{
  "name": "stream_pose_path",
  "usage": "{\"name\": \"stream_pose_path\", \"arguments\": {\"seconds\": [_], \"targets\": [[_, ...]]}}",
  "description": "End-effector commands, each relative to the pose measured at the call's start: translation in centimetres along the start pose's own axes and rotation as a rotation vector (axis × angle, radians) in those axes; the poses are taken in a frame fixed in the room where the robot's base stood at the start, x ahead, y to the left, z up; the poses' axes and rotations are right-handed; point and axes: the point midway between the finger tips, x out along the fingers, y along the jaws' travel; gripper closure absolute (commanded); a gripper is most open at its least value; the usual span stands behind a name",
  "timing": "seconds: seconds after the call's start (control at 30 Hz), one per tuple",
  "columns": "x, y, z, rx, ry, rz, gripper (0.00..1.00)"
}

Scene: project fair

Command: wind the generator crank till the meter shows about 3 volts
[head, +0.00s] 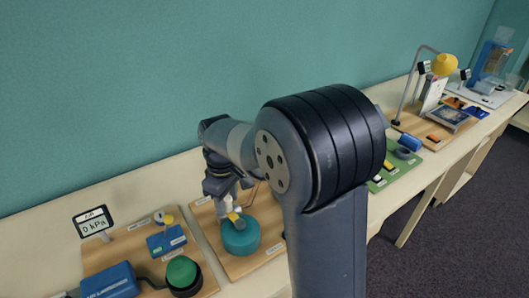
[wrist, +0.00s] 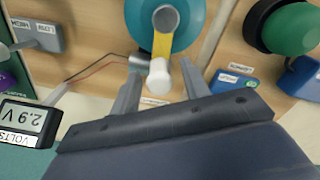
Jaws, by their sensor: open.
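The teal generator (head: 240,238) stands on a wooden board on the bench, and it also shows at the top of the wrist view (wrist: 190,22). Its yellow crank arm (wrist: 162,45) ends in a white knob (wrist: 158,78), which points toward my gripper. My gripper (wrist: 162,85) is open, with one finger on each side of the knob; a gap shows on both sides. In the head view my gripper (head: 229,208) is over the crank, and my arm hides part of the board. The volt meter (wrist: 28,122) at the left of the wrist view reads 2.9 V.
A neighbouring board at the left holds a kPa gauge (head: 91,221), a blue box (head: 108,281) and a green dome button (head: 182,271). A green board (head: 407,168) and a lamp exhibit (head: 445,65) lie farther right. Wires (wrist: 90,68) run near the meter.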

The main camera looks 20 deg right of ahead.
Motion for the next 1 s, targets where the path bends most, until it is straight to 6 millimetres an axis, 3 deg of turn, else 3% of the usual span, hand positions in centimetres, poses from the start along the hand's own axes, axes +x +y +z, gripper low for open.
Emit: {"name": "stream_pose_path", "arguments": {"seconds": [0.03,0.67,1.0], "targets": [[-1.1,0.0,0.0,0.000,0.001,0.001,0.56],[-7.3,0.0,0.0,0.000,0.000,0.000,0.56],[-7.6,0.0,0.0,0.000,0.000,0.000,0.56]]}}
